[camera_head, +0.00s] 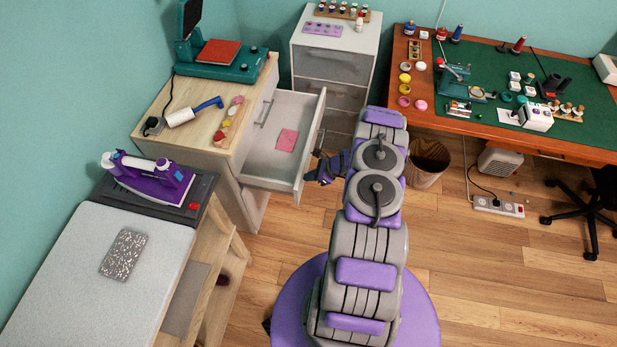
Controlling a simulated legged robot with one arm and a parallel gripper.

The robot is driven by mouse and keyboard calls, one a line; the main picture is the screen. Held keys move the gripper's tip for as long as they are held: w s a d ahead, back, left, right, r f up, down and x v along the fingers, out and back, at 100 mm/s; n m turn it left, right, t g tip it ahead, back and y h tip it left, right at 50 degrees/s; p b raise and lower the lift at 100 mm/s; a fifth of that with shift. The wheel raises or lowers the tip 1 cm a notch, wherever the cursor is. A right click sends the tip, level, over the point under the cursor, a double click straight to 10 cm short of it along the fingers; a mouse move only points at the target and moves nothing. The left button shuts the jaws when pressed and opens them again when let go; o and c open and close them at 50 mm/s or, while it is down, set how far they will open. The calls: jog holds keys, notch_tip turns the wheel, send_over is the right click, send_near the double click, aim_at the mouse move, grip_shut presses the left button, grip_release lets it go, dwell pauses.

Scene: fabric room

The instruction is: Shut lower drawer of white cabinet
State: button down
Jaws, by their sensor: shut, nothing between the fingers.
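An open drawer (262,160) with pale walls sticks out to the right from a cabinet with a light wood top (180,97) and a whitish front. A pink cloth square (287,140) lies in the drawer. A handle on the cabinet front shows above and behind the open drawer, so this looks like the lower one. My gripper (318,174) is shut and empty, just right of the drawer's front panel, near its handle. I cannot tell whether it touches the panel. My arm hides part of the floor and the space behind it.
A tall white drawer unit (328,68) stands behind, its drawers apparently shut. A waste basket (430,163) and a desk with a green mat (500,85) are to the right. An ironing table (80,270) with a purple iron (150,180) is at left. Wooden floor is free at lower right.

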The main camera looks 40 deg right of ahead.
jog(key=shift+w+a+r, duration=0.1)
jog(key=shift+w+a, duration=0.1)
jog(key=shift+a, duration=0.2)
jog(key=shift+w+a, duration=0.25)
jog(key=shift+a, duration=0.05)
jog(key=w+a+b, duration=0.2)
jog(key=w+a, duration=1)
jog(key=w, duration=0.2)
jog(key=shift+w, duration=0.3)
jog(key=shift+d, duration=0.1)
